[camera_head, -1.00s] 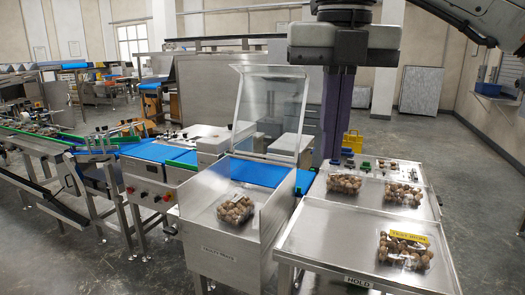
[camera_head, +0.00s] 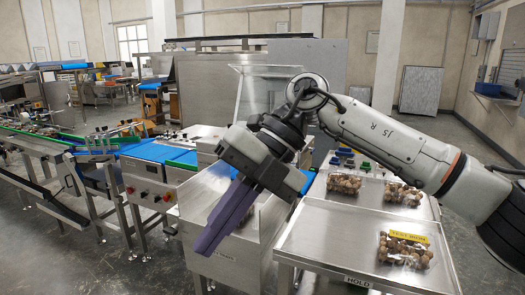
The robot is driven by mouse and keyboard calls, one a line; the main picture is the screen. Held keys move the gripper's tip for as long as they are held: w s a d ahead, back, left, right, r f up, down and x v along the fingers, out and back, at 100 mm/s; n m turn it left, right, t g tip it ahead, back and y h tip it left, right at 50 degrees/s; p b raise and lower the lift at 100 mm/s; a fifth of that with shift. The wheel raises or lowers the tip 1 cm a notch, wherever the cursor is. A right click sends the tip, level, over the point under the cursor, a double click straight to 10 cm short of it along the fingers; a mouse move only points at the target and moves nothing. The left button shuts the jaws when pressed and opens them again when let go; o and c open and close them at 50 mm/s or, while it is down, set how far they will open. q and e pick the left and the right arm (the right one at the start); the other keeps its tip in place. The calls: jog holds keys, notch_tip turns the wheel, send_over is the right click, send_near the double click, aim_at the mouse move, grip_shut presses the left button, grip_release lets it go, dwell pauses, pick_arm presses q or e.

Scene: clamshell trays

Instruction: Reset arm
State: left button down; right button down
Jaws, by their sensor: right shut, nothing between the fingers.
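My right gripper (camera_head: 218,236) has purple fingers and hangs in front of the steel weighing bin (camera_head: 190,205). Its fingers are shut with nothing between them and point down and to the left. My left gripper is not in view.
On the steel table (camera_head: 315,240) at right are clamshell trays of brown round items: one at the back left (camera_head: 343,183), one at the back right (camera_head: 403,195), and one with a yellow label (camera_head: 404,248) in front. A blue conveyor (camera_head: 160,153) runs at left.

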jog(key=s+a+m+g+y, duration=0.15)
jog(key=a+m+y, duration=0.5)
jog(key=y, duration=0.65)
jog(key=w+d+f+m+t+h, duration=0.1)
jog(key=w+d+f+m+t, duration=0.4)
jog(key=m+t, duration=0.45)
jog(key=w+d+f+m+t+h, duration=0.1)
jog(key=w+d+f+m+t, duration=0.2)
jog(key=f+m+t, duration=0.45)
jog(key=s+d+f+m+t+h, duration=0.1)
jog(key=d+f+m+t+h, duration=0.2)
jog(key=d+f+m+h, duration=0.35)
jog(key=s+d+f+m+t+h, duration=0.1)
jog(key=d+f+m+t+h, duration=0.15)
jog(key=f, duration=0.65)
jog(key=s+d+f+m+g+h, duration=0.2)
jog(key=s+d+f, duration=0.4)
jog(key=s+f, duration=0.4)
jog(key=s+d+f+m+g+h, duration=0.3)
jog(key=s+d+f+g, duration=0.3)
jog(key=s+f, duration=0.4)
jog(key=shift+s+d+f+h, duration=0.4)
jog(key=shift+d+f+h, duration=0.25)
jog(key=shift+h, duration=0.25)
jog(key=shift+m, duration=0.25)
